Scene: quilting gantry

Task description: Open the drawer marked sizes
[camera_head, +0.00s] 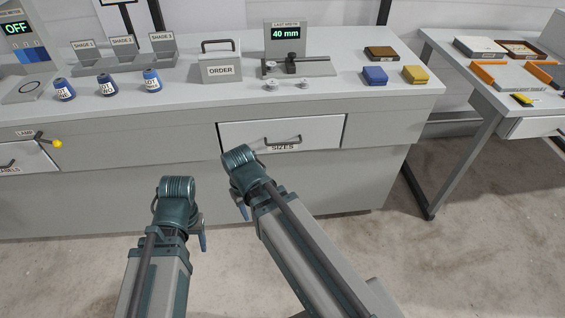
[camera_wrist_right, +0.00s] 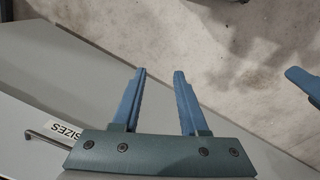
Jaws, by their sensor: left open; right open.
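The drawer marked SIZES (camera_head: 322,131) is in the front of the grey bench and looks shut, with a thin dark gap at its left edge. Its dark bar handle (camera_head: 283,141) is just above the label; the handle (camera_wrist_right: 45,138) and label also show at the left of the right wrist view. My right gripper (camera_wrist_right: 159,72) is open and empty, its fingers pointing past the drawer front toward the floor. In the head view its wrist covers the area by the drawer's lower left corner. My left gripper (camera_head: 203,241) is open, left of the right one, mostly hidden by its wrist.
The bench top (camera_head: 220,98) holds an ORDER box (camera_head: 220,70), thread spools (camera_head: 107,85) and a 40 mm display (camera_head: 286,38). Another drawer (camera_head: 22,157) and a yellow-knobbed lever (camera_head: 56,143) are at left. A second table (camera_head: 480,75) stands right. The floor between is clear.

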